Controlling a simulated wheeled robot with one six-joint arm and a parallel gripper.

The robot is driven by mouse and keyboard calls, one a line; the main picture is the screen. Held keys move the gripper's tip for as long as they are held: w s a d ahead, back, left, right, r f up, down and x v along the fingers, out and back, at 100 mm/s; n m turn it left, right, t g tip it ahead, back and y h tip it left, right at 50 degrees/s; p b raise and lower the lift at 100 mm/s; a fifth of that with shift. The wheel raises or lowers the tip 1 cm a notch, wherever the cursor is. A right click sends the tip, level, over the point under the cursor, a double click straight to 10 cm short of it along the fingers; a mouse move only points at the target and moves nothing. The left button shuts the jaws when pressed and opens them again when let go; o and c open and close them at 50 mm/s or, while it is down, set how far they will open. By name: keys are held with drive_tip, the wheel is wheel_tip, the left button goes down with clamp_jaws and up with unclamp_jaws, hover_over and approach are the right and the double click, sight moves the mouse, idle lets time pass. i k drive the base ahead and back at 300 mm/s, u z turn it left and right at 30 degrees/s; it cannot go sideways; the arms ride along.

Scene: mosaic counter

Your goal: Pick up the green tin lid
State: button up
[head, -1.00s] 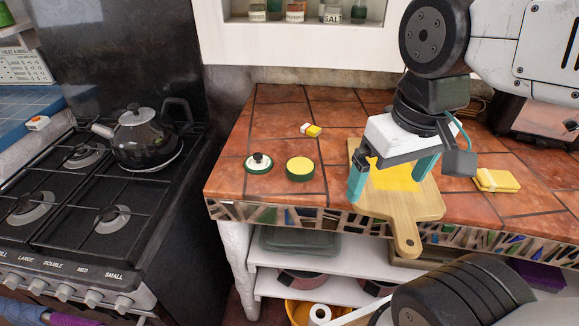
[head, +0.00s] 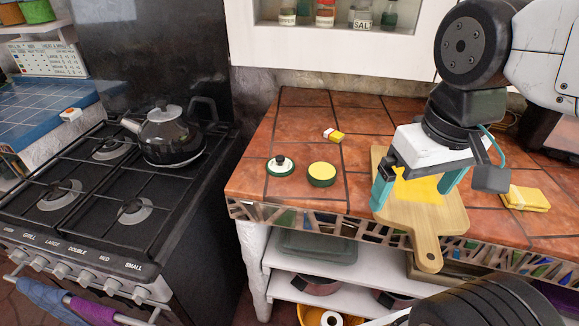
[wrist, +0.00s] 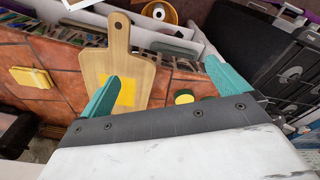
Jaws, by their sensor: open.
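The green tin lid (head: 280,166) lies on the tiled counter at the left in the head view. It has a pale top, a green rim and a black knob. A round green tin (head: 322,174) with a yellow top stands just right of it, apart; it also shows in the wrist view (wrist: 184,97). I cannot make out the lid in the wrist view. My gripper (head: 416,188) is open and empty, its teal fingers over the wooden board, right of both. The fingers also show in the wrist view (wrist: 162,71).
The wooden board (head: 432,222) carries a yellow square (head: 415,188). A small yellow-and-white block (head: 334,135) lies behind the tin, and a yellow cloth-like block (head: 526,198) lies right of the board. The stove with a kettle (head: 172,135) stands left, across a gap.

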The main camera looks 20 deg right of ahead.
sight(280, 165)
drive_tip(key=z, duration=2.1)
drive_tip(key=k, duration=1.2)
drive_tip(key=u, duration=1.25)
drive_tip(key=i, duration=1)
drive_tip(key=u, duration=0.05)
